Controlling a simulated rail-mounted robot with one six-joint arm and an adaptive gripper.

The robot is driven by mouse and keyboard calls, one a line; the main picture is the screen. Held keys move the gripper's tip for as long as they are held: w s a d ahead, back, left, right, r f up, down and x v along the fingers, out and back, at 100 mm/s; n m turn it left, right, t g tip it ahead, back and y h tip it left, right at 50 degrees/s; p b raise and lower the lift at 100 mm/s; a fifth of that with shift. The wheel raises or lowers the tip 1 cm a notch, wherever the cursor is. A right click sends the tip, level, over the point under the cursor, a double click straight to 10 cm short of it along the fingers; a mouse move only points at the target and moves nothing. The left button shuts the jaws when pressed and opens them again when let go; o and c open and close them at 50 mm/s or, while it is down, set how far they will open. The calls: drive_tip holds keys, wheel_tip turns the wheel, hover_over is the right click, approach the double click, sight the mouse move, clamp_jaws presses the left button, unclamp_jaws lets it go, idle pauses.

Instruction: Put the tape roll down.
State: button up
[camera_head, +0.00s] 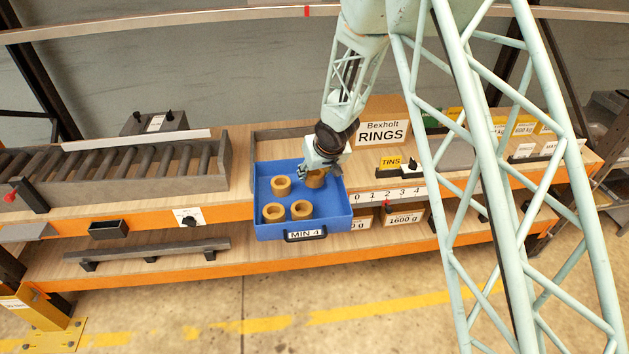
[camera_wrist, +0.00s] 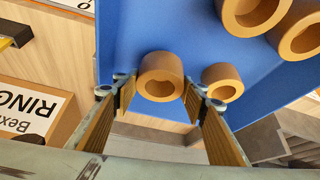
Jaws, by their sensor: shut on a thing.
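A blue tray (camera_head: 338,213) with low walls sits at the front edge of the bench in the head view; its blue floor also shows in the wrist view (camera_wrist: 125,25). My gripper (camera_head: 318,174) is inside the tray's back right corner area. It is shut on a tan tape roll (camera_wrist: 160,77), which lies between both fingers in the wrist view. In the head view this held roll (camera_head: 314,183) is partly hidden by the gripper. I cannot tell whether it touches the tray floor.
Other tan rolls (camera_head: 280,186) (camera_head: 273,212) (camera_head: 301,209) stand in the tray to the left and front. One roll (camera_wrist: 222,82) is close beside the right finger in the wrist view. A RINGS box (camera_head: 382,130) stands behind, a roller conveyor (camera_head: 120,165) left.

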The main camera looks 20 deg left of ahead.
drive_tip(key=shift+f+b, duration=0.8)
drive_tip(key=shift+f, duration=0.5)
drive_tip(key=shift+f, duration=0.15)
drive_tip(key=o, duration=0.9)
drive_tip(key=shift+r, duration=0.3)
drive_tip(key=shift+p+v, duration=2.05)
drive_tip(key=shift+v, duration=3.9)
drive_tip(key=shift+f, duration=0.1)
drive_tip(key=shift+d, duration=0.1)
